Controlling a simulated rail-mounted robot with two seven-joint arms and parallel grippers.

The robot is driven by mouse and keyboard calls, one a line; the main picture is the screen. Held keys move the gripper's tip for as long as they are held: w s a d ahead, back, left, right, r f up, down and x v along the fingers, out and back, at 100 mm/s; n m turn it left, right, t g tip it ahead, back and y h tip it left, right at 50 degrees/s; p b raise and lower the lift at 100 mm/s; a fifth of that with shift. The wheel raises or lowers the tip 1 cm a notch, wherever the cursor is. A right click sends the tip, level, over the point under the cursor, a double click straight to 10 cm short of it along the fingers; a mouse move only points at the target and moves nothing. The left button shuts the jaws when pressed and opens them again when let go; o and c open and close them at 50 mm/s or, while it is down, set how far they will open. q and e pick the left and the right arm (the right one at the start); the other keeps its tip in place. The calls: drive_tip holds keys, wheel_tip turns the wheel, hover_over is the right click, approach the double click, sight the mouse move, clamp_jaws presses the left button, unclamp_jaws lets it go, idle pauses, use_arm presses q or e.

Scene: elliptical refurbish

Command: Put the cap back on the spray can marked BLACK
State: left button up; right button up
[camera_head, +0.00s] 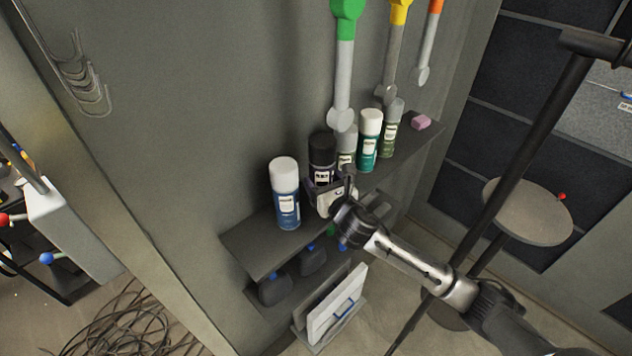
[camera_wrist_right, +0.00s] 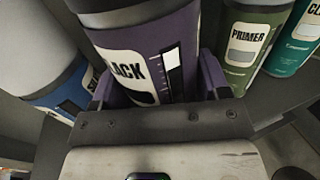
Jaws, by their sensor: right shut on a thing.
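The spray can marked BLACK (camera_head: 322,173) stands upright on the wall shelf, with a dark purple body and a white label. A wide black top like a cap (camera_head: 321,142) shows on it; I cannot tell how it is seated. In the right wrist view the can (camera_wrist_right: 160,55) fills the middle, its label reading "LACK", and its upper end is cut off. My right gripper (camera_head: 325,190) is shut on the lower body of this can, with one purple-padded finger on each side. My left gripper is not in view.
A blue can with a white cap (camera_head: 285,195) stands close on the left. Coloured-handled tools hang above.

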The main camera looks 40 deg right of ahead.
drive_tip(key=shift+w+d+f+b, duration=0.2)
drive_tip(key=shift+w+f, duration=0.65)
drive_tip(key=shift+w, duration=0.1)
drive_tip(key=shift+w+d+f+b, duration=0.15)
drive_tip(key=shift+w+d+f, duration=0.05)
drive_tip(key=shift+w+f, duration=0.7)
drive_tip(key=shift+f, duration=0.1)
drive_tip(key=o, duration=1.2)
